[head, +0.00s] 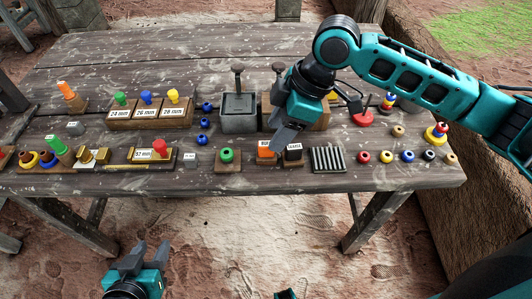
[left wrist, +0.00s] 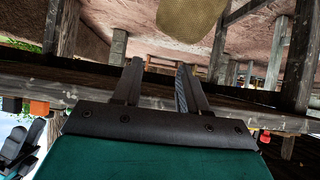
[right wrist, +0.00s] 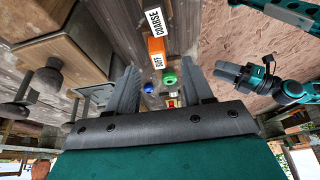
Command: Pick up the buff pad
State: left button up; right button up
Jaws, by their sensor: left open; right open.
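The buff pad is an orange block with a white "BUFF" label (head: 265,148). It sits in a small wooden holder near the table's front edge, left of the black "COARSE" pad (head: 293,152). It also shows in the right wrist view (right wrist: 156,53), ahead of the fingers. My right gripper (head: 283,140) is open and empty, reaching down over the table just above and beside the two pads. Its fingers partly cover the space between them. My left gripper (head: 146,254) is open and empty, low in front of the table.
A ridged grey block (head: 328,160) lies right of the pads, and a green ring on a wooden base (head: 227,156) stands left. A grey box (head: 239,113) is behind. Several coloured rings lie at the right. The wooden table (head: 215,55) is bare at the back.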

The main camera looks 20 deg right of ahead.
aim_at(267, 143)
jog(key=x, duration=0.3)
jog(key=b+x, duration=0.1)
jog(key=x, duration=0.1)
jog(key=shift+w+a+f+b, duration=0.2)
jog(key=shift+w+f+b, duration=0.05)
jog(key=shift+f+b, duration=0.05)
jog(key=c, duration=0.9)
